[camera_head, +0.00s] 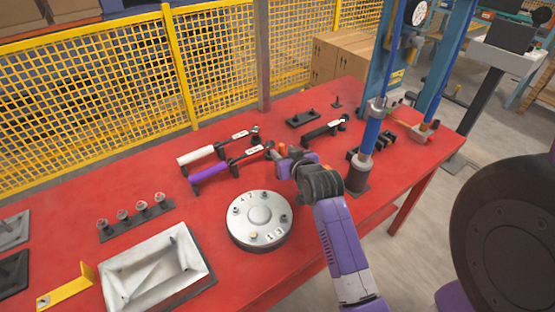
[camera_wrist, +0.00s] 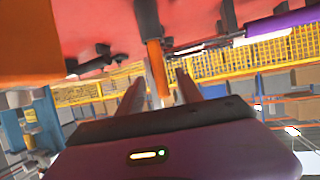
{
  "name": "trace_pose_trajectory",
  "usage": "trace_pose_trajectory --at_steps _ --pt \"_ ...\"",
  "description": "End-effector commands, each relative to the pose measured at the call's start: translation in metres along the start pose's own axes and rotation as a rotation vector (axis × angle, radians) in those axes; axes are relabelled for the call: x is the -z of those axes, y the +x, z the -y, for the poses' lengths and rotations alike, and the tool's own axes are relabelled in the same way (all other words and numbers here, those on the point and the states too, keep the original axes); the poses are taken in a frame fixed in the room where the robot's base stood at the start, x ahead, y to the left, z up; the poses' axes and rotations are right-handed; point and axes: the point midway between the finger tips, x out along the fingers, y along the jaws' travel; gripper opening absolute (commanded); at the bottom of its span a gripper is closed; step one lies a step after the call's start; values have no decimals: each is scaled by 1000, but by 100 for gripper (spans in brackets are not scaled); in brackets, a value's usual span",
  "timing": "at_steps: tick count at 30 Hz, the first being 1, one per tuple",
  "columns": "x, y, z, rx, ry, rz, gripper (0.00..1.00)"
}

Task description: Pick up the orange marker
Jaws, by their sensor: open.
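An orange marker (camera_wrist: 156,68), a slim orange cylinder with a dark end, shows in the wrist view between the two fingers of my gripper (camera_wrist: 155,88). The fingers are apart, and I cannot tell whether either touches it. In the head view my gripper (camera_head: 284,157) is low over the red table, behind the round metal flange. A small orange piece (camera_head: 282,148) shows just beyond it, largely hidden by the gripper.
The round flange (camera_head: 260,217) stands close in front. Wrenches with white (camera_head: 197,155) and purple (camera_head: 209,174) handles lie to the left. A large orange surface (camera_wrist: 30,40) fills the wrist view's upper left.

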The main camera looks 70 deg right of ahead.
Motion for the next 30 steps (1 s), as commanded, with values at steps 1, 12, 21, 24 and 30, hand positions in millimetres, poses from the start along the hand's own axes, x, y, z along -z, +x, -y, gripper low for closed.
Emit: trace_pose_trajectory --at_steps 1,12,21,24,30 --pt "1 4 0 -1 0 0 42" --pt "2 47 3 0 0 0 42" --pt "1 50 3 0 0 0 38" --pt "1 50 3 1 0 0 19" --pt "1 50 3 1 0 -1 0"
